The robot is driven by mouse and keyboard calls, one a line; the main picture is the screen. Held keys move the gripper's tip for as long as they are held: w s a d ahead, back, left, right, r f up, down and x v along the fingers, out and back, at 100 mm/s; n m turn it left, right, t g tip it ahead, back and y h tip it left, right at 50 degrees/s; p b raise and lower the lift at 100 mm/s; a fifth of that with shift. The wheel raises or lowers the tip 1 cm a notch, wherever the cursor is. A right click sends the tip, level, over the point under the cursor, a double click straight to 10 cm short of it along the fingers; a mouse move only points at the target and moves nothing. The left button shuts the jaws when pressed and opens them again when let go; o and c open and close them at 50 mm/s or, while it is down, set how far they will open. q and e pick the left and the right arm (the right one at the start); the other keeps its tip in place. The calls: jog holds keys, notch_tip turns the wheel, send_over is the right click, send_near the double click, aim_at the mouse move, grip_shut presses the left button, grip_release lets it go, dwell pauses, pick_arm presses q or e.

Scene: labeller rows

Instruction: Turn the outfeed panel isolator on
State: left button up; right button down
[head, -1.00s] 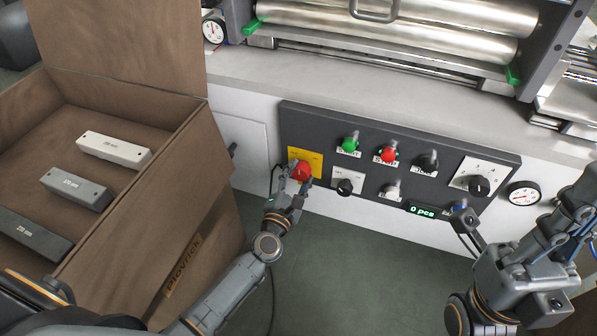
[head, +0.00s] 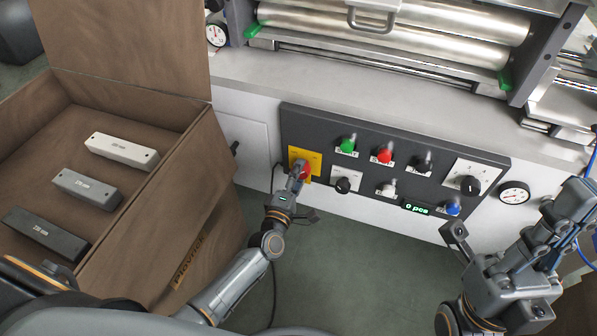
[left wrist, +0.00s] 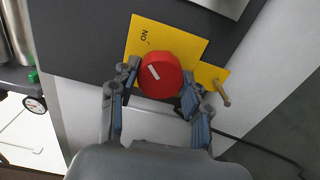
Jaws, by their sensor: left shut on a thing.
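The isolator is a red rotary knob (left wrist: 160,76) with a white mark on a yellow plate (left wrist: 192,45). It also shows at the left end of the dark control panel in the head view (head: 305,167). My left gripper (head: 300,172) is shut on the knob, one finger on each side in the left wrist view. The knob's white mark slants to the upper left, towards the side with the printed ON. I cannot tell whether it lines up with ON exactly. My right gripper (head: 577,200) is at the right, clear of the panel; its fingertips are unclear.
The panel (head: 315,125) also carries green (head: 347,145), red (head: 384,155) and blue (head: 452,208) buttons, black knobs and a counter display. A brown box (head: 190,170) with several labelled bars stands left of my left arm. A brass-coloured lever (left wrist: 222,93) sits beside the knob.

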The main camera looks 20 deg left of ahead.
dwell(0.6)
pick_arm(q)
jog(key=o, duration=1.1)
jog(key=shift+o, duration=0.2)
jog(key=s, duration=1.2)
jog(key=shift+a, duration=0.15)
